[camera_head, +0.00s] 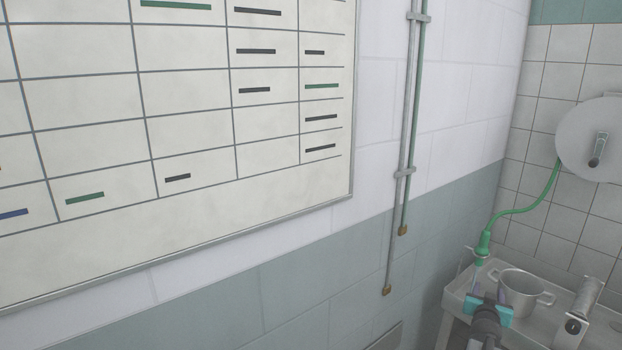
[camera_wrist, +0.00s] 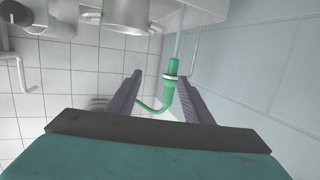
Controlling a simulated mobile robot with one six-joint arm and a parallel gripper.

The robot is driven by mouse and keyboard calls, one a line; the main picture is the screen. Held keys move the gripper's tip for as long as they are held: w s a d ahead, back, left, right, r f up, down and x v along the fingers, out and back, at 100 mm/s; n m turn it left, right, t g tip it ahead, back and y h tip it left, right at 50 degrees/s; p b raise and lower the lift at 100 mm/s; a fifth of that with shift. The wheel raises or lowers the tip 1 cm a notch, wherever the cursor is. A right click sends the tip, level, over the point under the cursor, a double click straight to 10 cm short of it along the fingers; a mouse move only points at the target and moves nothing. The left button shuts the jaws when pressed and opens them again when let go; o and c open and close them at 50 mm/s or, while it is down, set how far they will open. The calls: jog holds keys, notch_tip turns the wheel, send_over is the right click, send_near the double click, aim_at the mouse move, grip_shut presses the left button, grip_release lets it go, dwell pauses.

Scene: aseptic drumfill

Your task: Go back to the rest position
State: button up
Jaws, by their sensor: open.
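My gripper (camera_wrist: 154,85) is open, with its two dark fingers apart. In the head view its teal part (camera_head: 488,306) shows low at the right, in front of a metal table. A green nozzle (camera_head: 484,243) stands upright at the table's back left corner, with a green hose running up from it. In the wrist view the nozzle (camera_wrist: 172,88) shows between the finger lines, close to the right finger. I cannot tell whether it touches that finger.
The metal table (camera_head: 455,300) holds a two-handled pot (camera_head: 520,292) and a metal cylinder device (camera_head: 583,312). A round hose reel (camera_head: 592,138) hangs on the tiled wall. A whiteboard (camera_head: 230,215) and vertical pipes (camera_head: 409,120) are on the left wall.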

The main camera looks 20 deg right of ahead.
jog(key=w+a+f+n+g+y, duration=0.1)
jog(key=w+a+f+y, duration=0.15)
jog(key=a+f, duration=0.6)
jog(key=w+a+f+n+g+y, duration=0.1)
jog(key=w+a+f+y, duration=0.15)
jog(key=a+f, duration=0.6)
jog(key=s+a+f+n+g+y, duration=0.2)
jog(key=a+f+g+y, duration=0.1)
jog(key=a+f, duration=1.1)
jog(key=s+a+f+n+g+y+p, duration=0.1)
jog(key=s+a+f, duration=0.1)
jog(key=a, duration=0.4)
jog(key=s+a+f+n+g+y, duration=0.1)
jog(key=s+a+f, duration=0.1)
jog(key=a, duration=0.4)
jog(key=s+a+f+n+g+y, duration=0.1)
jog(key=s+a+g, duration=0.3)
jog(key=s+a, duration=0.6)
jog(key=s+a+f+n+g+y, duration=0.1)
jog(key=s+a+f+n+g, duration=0.2)
jog(key=s+a, duration=0.8)
jog(key=shift+s+a+f+g+p, duration=0.15)
jog(key=shift+s+f+g+p, duration=0.3)
jog(key=shift+s+f, duration=0.4)
